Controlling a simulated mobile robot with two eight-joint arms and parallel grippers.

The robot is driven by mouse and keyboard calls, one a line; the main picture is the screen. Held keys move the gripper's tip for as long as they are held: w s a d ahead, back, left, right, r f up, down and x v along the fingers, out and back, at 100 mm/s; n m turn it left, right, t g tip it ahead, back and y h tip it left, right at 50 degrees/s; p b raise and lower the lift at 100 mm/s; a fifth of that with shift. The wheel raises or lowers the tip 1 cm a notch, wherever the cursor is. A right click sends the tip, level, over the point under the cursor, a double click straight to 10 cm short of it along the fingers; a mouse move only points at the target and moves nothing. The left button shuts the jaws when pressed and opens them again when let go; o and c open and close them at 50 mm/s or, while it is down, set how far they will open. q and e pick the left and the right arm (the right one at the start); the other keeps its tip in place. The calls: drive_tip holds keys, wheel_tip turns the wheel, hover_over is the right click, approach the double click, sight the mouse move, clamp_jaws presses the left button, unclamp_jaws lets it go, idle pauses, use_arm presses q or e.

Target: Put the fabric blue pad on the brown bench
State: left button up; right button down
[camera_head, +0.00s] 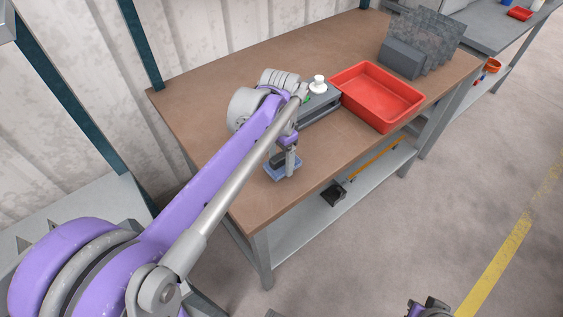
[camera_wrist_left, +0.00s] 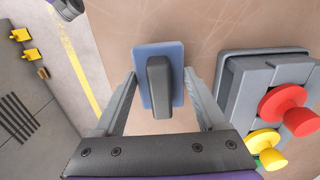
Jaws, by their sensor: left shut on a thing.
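The blue pad (camera_head: 284,175) is a flat blue rectangle with a dark grey block on top. It is at the near edge of the brown bench (camera_head: 215,97), on or just above the top; I cannot tell which. My left gripper (camera_head: 287,160) points down and is shut on the pad. In the left wrist view the fingers (camera_wrist_left: 158,78) are at the two long sides of the pad (camera_wrist_left: 146,62). A dark gripper, seemingly my right one (camera_head: 430,306), is cut off at the bottom edge of the head view; its jaws are unclear.
A red tray (camera_head: 377,97) and grey upright panels (camera_head: 428,38) stand farther right on the bench. A grey control box (camera_head: 322,104) is beside my left wrist; its red button (camera_wrist_left: 283,107) and yellow button (camera_wrist_left: 262,141) show in the wrist view. The bench's left part is clear.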

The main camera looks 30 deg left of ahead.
sight(280, 156)
use_arm(q)
drive_tip(key=shift+f, duration=1.1)
drive_tip(key=shift+f, duration=0.1)
drive_tip(key=o, duration=1.2)
drive_tip(key=shift+o, duration=0.2)
wheel_tip(280, 156, up, 12)
drive_tip(key=shift+r+p, duration=0.15)
drive_tip(key=shift+p, duration=0.35)
